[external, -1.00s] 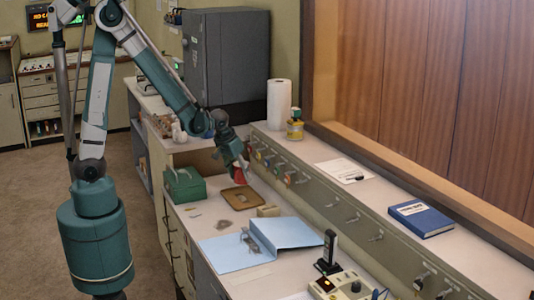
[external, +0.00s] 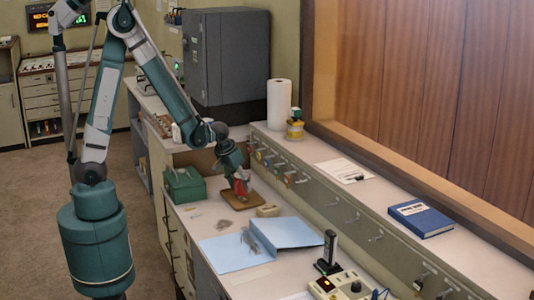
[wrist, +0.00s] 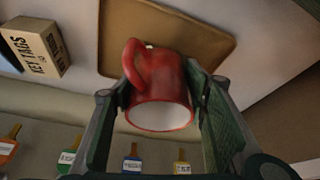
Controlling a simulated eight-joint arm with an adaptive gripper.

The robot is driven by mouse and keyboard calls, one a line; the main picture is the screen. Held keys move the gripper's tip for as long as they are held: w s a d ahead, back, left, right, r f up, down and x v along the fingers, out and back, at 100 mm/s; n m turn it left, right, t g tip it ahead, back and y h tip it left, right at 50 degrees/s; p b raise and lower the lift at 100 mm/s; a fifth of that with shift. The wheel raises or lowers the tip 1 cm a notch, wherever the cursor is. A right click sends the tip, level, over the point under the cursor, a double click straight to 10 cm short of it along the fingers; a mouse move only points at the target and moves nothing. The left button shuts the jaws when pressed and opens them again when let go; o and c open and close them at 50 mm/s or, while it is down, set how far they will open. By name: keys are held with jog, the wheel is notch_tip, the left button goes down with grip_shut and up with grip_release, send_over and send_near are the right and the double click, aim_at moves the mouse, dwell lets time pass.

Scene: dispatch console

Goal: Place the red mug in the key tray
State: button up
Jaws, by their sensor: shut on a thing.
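The red mug (wrist: 160,92) is between the fingers of my gripper (wrist: 160,105) in the wrist view, with its handle toward the upper left and its white inside facing the camera. In the external view my gripper (external: 240,182) is shut on the mug (external: 241,187), over the brown key tray (external: 243,203). The tray (wrist: 205,35) lies behind the mug in the wrist view, partly covered by it. I cannot tell whether the mug touches the tray.
A small key tags box (wrist: 38,45) stands close to the tray; it also shows in the external view (external: 268,210). A green box (external: 185,186) is left of the tray. An open blue binder (external: 260,240) lies in front. Hanging key tags (wrist: 130,163) line the panel.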

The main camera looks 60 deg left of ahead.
jog(key=shift+f, duration=1.25)
jog(key=shift+f+b, duration=0.2)
jog(key=shift+b, duration=0.2)
jog(key=o, duration=1)
jog(key=shift+r, duration=0.25)
jog(key=shift+p+v, duration=1.7)
jog(key=shift+v, duration=4.25)
jog(key=shift+s+r, duration=0.1)
